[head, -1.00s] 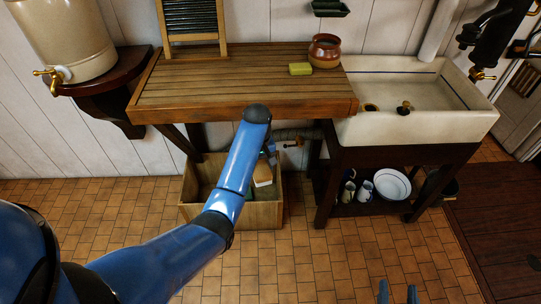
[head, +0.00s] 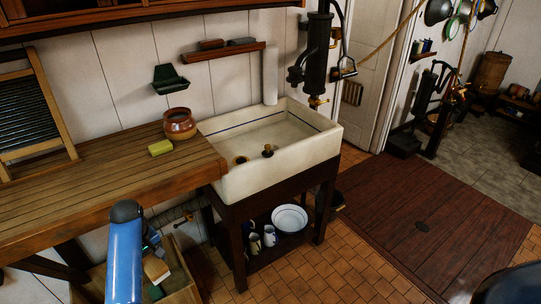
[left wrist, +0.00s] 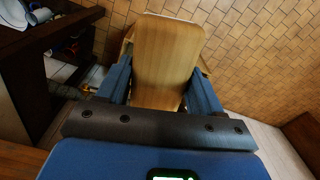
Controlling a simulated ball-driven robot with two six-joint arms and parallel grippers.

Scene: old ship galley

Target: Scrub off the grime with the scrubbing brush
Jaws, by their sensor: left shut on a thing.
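My left gripper (head: 153,246) is low in front of the wooden counter, over the open wooden crate (head: 181,296). It is shut on a wooden block, which looks like the back of the scrubbing brush (head: 156,269). In the left wrist view the brush (left wrist: 166,55) sits between the two blue fingers (left wrist: 160,88), its pale wooden face towards the camera. Its bristles are hidden. I cannot make out a clear patch of grime in either view. My right gripper is not in view.
The wooden counter (head: 95,195) holds a yellow-green block (head: 160,148) and a brown pot (head: 179,125). A white sink (head: 280,175) joins its right end, with a plate (head: 289,218) and mugs on the shelf below. Open floor (head: 330,268) lies in front, beside a dark red hatch (head: 440,220).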

